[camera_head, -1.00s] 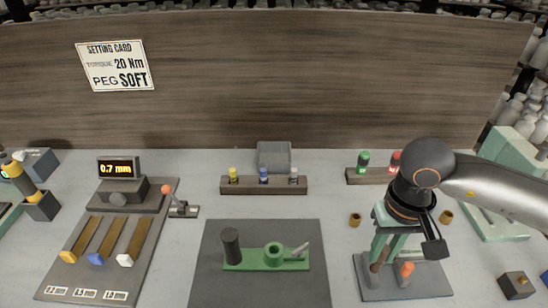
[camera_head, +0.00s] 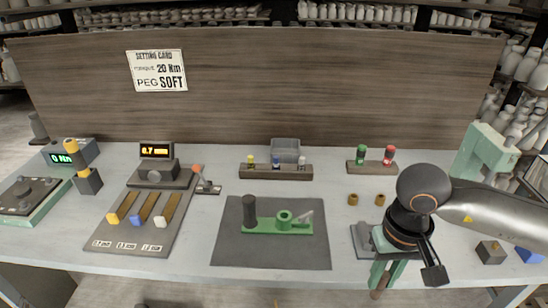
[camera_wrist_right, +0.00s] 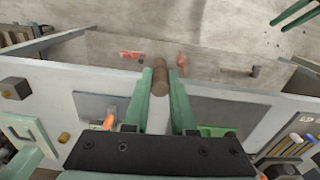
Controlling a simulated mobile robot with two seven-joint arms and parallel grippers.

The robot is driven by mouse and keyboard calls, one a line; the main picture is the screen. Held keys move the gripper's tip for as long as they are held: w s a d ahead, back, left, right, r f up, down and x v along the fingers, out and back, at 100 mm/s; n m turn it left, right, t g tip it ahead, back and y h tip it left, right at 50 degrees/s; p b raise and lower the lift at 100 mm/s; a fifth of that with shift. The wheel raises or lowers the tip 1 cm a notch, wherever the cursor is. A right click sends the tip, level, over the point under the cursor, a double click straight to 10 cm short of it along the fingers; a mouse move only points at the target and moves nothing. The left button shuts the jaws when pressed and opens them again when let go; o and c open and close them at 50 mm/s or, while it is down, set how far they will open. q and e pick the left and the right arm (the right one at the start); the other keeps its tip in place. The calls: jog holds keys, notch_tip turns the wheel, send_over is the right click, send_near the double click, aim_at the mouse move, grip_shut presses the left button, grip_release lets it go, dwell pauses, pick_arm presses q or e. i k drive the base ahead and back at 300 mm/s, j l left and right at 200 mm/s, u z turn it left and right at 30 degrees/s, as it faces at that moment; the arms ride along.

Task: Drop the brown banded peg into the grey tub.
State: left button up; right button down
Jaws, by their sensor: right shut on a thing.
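The brown peg (camera_wrist_right: 160,78) is between the two green fingers of my right gripper (camera_wrist_right: 161,88), which is shut on it. In the head view the right gripper (camera_head: 384,278) hangs fingers down at the table's front edge, with the peg (camera_head: 376,291) low between its fingers. Any bands on the peg are too small to tell. A grey tub (camera_head: 285,146) stands at the back middle of the table, behind a wooden rack, far from the gripper. My left gripper is not in view.
The wooden rack (camera_head: 275,172) holds several capped pegs in front of the tub. A dark mat (camera_head: 270,257) with a green fixture (camera_head: 283,221) lies mid-table. A grey plate (camera_head: 364,240) is partly behind my right arm; an orange peg (camera_wrist_right: 109,119) stands there.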

aim_at(293, 161)
jog(key=u, duration=1.1)
jog(key=i+l, duration=0.1)
jog(key=l, duration=0.2)
jog(key=i+l+u, duration=0.15)
jog(key=l, duration=0.2)
jog(key=i, duration=0.3)
